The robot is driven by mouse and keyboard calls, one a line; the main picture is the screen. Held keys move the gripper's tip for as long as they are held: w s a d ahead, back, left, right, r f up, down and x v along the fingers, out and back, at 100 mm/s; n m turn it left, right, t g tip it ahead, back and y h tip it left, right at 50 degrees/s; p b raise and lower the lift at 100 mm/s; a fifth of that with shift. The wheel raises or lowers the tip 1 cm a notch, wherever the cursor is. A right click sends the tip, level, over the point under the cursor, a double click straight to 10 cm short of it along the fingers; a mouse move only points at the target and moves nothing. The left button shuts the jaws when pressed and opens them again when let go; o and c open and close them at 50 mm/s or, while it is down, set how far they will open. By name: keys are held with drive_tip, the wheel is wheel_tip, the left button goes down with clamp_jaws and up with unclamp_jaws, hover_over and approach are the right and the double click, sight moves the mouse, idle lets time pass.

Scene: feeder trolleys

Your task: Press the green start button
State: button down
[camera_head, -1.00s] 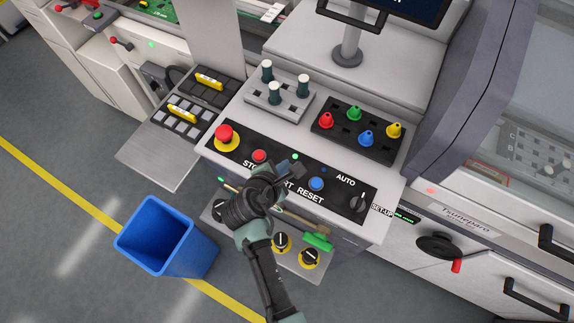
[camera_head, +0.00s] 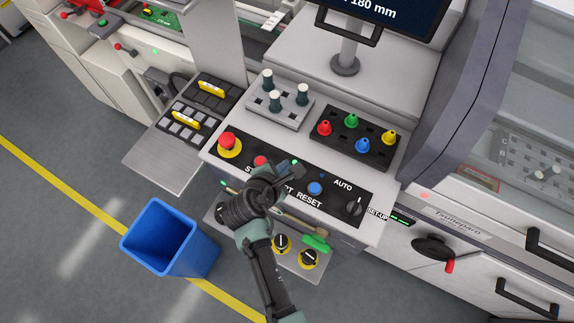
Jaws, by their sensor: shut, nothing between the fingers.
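My gripper (camera_head: 293,170) is over the black control panel, between the red stop button (camera_head: 261,161) and the blue reset button (camera_head: 315,188). Its fingers are shut with nothing between them. The green start button is hidden behind the gripper and wrist; only the end of its label shows beside them. I cannot tell whether the fingertips touch the button.
A red emergency stop (camera_head: 229,143) on a yellow base is at the panel's left, a selector knob (camera_head: 355,207) at its right. Behind stand a grey tool rack (camera_head: 279,110) and a black rack with coloured tools (camera_head: 345,146). A blue bin (camera_head: 164,240) is on the floor.

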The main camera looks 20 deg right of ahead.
wheel_tip(320, 180, up, 3)
drive_tip(key=p, duration=0.2)
drive_tip(key=shift+r+p, duration=0.15)
drive_tip(key=shift+p, duration=0.25)
